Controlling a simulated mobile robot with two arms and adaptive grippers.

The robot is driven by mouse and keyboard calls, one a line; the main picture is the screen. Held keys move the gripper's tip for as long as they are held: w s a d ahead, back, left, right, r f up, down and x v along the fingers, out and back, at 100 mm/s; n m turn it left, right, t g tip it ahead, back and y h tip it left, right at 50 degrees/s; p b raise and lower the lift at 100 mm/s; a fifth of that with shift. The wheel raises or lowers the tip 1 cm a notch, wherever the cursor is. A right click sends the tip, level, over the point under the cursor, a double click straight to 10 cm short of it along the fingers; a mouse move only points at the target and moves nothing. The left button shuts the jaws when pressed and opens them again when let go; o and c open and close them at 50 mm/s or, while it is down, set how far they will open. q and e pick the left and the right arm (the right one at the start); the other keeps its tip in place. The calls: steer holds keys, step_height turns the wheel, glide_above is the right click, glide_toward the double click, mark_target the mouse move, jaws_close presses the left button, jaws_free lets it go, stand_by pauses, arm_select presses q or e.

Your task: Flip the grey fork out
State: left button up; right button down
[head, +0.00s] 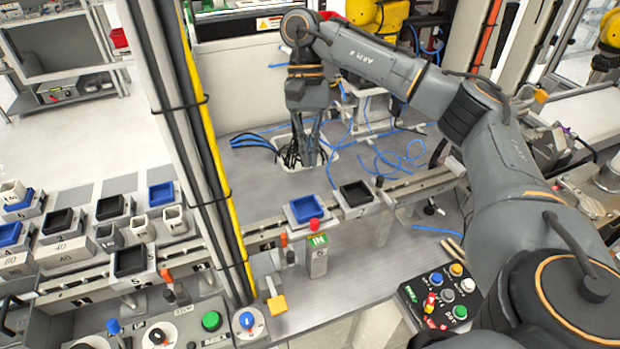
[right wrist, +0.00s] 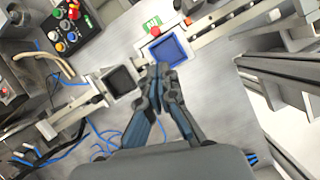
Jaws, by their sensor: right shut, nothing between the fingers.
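I cannot make out a grey fork for certain in either view. My right gripper (head: 312,160) hangs fingers down behind the rail, near a hole with dark cables. In the right wrist view my right gripper (right wrist: 162,72) has its fingertips together, with nothing between them. The tips appear in front of the near edge of a blue tray (right wrist: 172,48), which in the head view (head: 306,208) sits on the rail beside a black tray (head: 355,194). My left gripper is not in view.
A post with a red button (head: 316,225) stands just in front of the blue tray. A button box (head: 440,296) lies at the lower right. A column with a yellow cable (head: 215,150) rises left of centre. Blue cables (head: 395,160) lie behind the rail.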

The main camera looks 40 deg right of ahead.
glide_above(313, 214)
steer(key=w+d, duration=0.1)
steer(key=w, duration=0.1)
step_height(313, 214, down, 7)
steer(key=shift+s+f+b, duration=0.1)
steer(key=shift+b, duration=0.25)
steer(key=shift+s+a+f, duration=0.1)
steer(key=shift+s+f, duration=0.05)
steer(key=shift+f, duration=0.2)
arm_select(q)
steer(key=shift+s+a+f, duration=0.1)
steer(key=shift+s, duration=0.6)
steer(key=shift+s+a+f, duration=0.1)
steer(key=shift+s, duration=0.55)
arm_select(e)
steer(key=shift+s+a+f, duration=0.1)
steer(key=shift+s+f, duration=0.1)
steer(key=shift+f, duration=0.45)
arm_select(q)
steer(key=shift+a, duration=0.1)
